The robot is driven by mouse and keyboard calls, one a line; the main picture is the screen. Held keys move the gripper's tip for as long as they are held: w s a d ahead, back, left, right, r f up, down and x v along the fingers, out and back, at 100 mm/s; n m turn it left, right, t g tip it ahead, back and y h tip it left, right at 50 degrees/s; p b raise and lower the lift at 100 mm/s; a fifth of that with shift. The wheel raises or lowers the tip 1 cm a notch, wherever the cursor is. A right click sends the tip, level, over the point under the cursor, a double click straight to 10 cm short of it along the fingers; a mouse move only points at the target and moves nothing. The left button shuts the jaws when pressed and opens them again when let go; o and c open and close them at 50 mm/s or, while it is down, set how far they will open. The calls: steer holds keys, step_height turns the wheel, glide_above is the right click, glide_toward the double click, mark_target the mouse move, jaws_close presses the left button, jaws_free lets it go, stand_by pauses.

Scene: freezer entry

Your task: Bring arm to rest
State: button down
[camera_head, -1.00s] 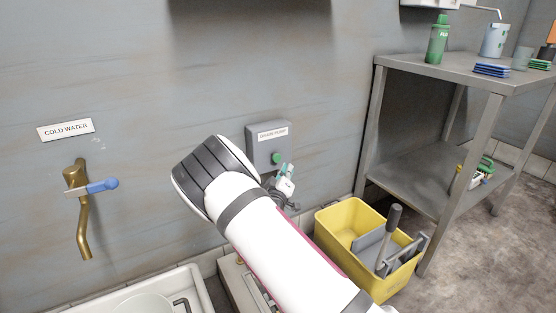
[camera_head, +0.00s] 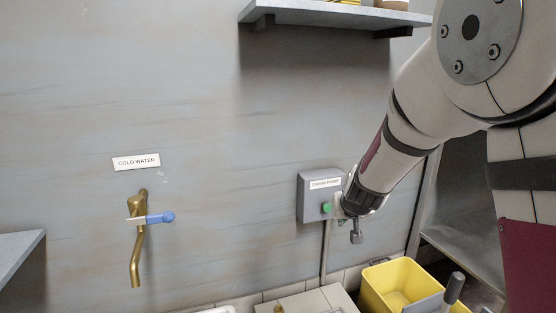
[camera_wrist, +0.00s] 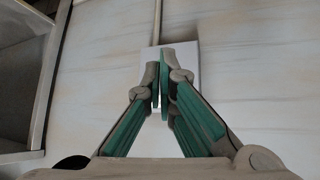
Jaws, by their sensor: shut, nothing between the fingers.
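My arm reaches in from the right in the head view and ends at the wall beside the grey drain pump box (camera_head: 311,198). The box has a label and a green button (camera_head: 326,208) on its front. My gripper is mostly hidden behind the wrist in the head view. In the wrist view my gripper (camera_wrist: 160,88) is shut and empty, its green-padded fingers close together. A pale box (camera_wrist: 183,62) shows behind the fingertips, with a pipe running from it. I cannot tell whether the fingertips touch it.
A brass tap (camera_head: 137,240) with a blue lever is on the wall at left, under a cold water sign (camera_head: 136,162). A shelf (camera_head: 330,14) hangs above. A yellow bucket (camera_head: 376,293) stands below my arm. The wall between tap and box is clear.

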steer(key=s+a+r+g+y, duration=0.15)
steer(key=s+r, duration=0.25)
steer(key=s, duration=0.8)
steer(key=s+a+r+g+y, duration=0.1)
steer(key=s+r+g, duration=0.25)
steer(key=s, duration=0.95)
steer(key=s+d+g+h, duration=0.1)
steer(key=s+d+g, duration=0.1)
steer(key=s, duration=1)
steer(key=s+d+g+h, duration=0.1)
steer(key=s+d+g, duration=0.15)
steer(key=s, duration=0.95)
step_height(320, 180, up, 38)
steer(key=t+p, duration=0.5)
steer(key=p, duration=3.1)
steer(key=shift+w+d+r, duration=0.15)
steer(key=shift+w, duration=0.15)
